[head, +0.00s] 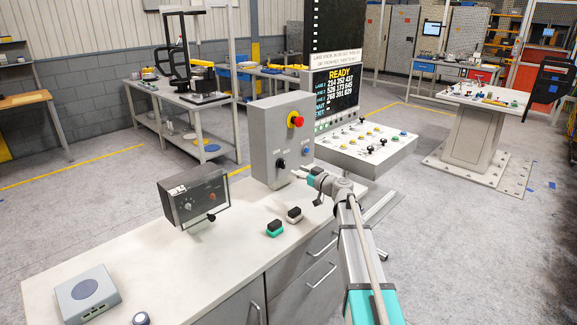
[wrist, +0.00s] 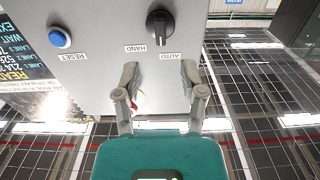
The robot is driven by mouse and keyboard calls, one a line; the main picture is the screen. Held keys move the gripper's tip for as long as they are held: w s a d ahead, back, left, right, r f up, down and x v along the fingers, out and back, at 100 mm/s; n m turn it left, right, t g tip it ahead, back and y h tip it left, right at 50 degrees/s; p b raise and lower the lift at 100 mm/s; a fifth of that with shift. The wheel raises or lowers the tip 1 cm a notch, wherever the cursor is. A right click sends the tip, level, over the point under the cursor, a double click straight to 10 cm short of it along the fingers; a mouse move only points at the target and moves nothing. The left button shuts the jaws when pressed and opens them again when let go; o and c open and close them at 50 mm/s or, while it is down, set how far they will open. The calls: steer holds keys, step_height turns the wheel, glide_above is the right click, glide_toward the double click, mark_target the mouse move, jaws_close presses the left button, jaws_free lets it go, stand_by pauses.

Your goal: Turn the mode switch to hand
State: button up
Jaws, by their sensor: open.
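The mode switch (head: 280,164) is a black rotary knob on the front of a grey control box (head: 264,135). My gripper (head: 301,173) is in front of the box, low and to the right of the knob in the head view. In the wrist view my gripper (wrist: 159,74) has its fingers spread, with nothing held between them, apart from the knob.
A blue RESET button (wrist: 59,37) is beside the switch. A red emergency button (head: 296,119) is higher on the box. The bench (head: 140,255) also holds a dark instrument box (head: 194,199) and two small blocks. A sloped console (head: 366,143) stands behind right.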

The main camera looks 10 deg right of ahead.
mark_target(282, 164)
steer(key=x, duration=0.7)
steer(key=shift+w, duration=0.15)
steer(key=shift+a, duration=0.1)
